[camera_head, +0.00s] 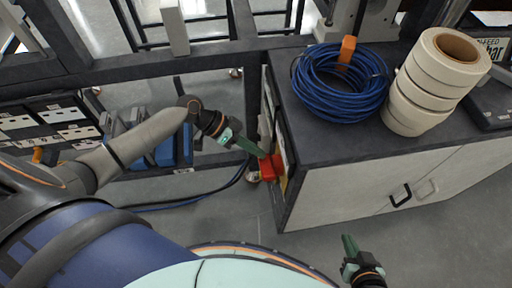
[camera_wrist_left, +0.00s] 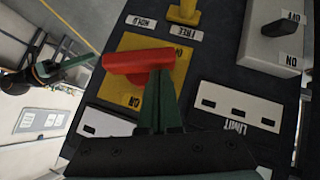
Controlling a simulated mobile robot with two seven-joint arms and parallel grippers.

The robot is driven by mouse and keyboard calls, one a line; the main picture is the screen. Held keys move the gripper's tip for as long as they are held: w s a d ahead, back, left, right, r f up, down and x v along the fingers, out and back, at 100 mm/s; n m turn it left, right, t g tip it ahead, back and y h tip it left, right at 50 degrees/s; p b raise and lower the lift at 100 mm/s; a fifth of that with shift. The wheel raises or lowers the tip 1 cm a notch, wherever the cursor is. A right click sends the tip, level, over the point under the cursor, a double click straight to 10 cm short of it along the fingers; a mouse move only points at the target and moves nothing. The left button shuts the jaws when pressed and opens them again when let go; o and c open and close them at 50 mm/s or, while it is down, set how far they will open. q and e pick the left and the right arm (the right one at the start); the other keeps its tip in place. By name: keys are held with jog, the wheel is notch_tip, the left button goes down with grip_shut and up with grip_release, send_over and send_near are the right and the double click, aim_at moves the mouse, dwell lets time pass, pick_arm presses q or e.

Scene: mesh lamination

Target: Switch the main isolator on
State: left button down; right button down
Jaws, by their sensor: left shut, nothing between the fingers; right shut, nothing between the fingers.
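The red isolator handle (camera_wrist_left: 138,60) sits over a yellow plate (camera_wrist_left: 182,70) with ON lettering in the left wrist view. In the head view the red handle (camera_head: 271,168) juts from the cabinet's left side. My left gripper (camera_head: 262,154) is shut and empty, its tips at the handle; the left wrist view shows its fingers (camera_wrist_left: 160,80) overlapping the handle's lower edge. Whether they touch it I cannot tell. My right gripper (camera_head: 349,242) is shut and empty, in front of the cabinet, away from the panel.
Blue cable (camera_head: 340,84) and white rolls (camera_head: 436,80) lie on the cabinet top (camera_head: 330,142).

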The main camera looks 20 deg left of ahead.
pick_arm(q)
jog(key=shift+f, duration=0.1)
jog(key=shift+w+b, duration=0.1)
jog(key=shift+b, duration=0.35)
jog(key=shift+f+n+g, duration=0.15)
jog(key=shift+n+g, duration=0.15)
jog(key=shift+h+b, duration=0.3)
